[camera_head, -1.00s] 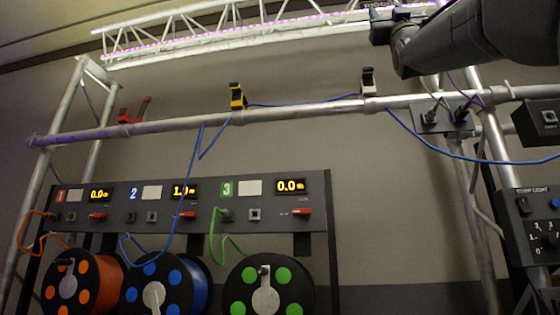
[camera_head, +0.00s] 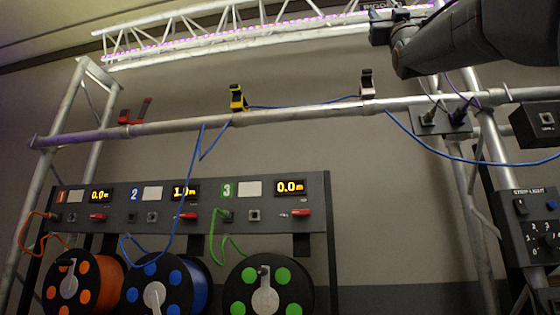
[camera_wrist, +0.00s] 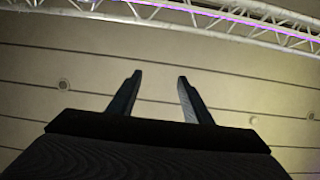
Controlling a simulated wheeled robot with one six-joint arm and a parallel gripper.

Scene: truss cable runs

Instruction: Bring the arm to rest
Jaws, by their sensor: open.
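My gripper (camera_wrist: 160,82) is open and empty in the wrist view. Its two dark fingers stand apart against the ceiling, with nothing between them. In the head view my grey arm (camera_head: 455,40) reaches in from the upper right, and the gripper end (camera_head: 385,28) is raised above the horizontal pipe, close to the lit truss in the picture. The fingers are too small and dark to make out there.
A horizontal pipe (camera_head: 300,112) carries red (camera_head: 135,112), yellow (camera_head: 237,98) and black-white (camera_head: 367,84) clamps. A blue cable (camera_head: 174,215) runs over it. A reel panel (camera_head: 160,207) stands below with orange, blue and green reels. A lit truss (camera_head: 250,30) crosses above.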

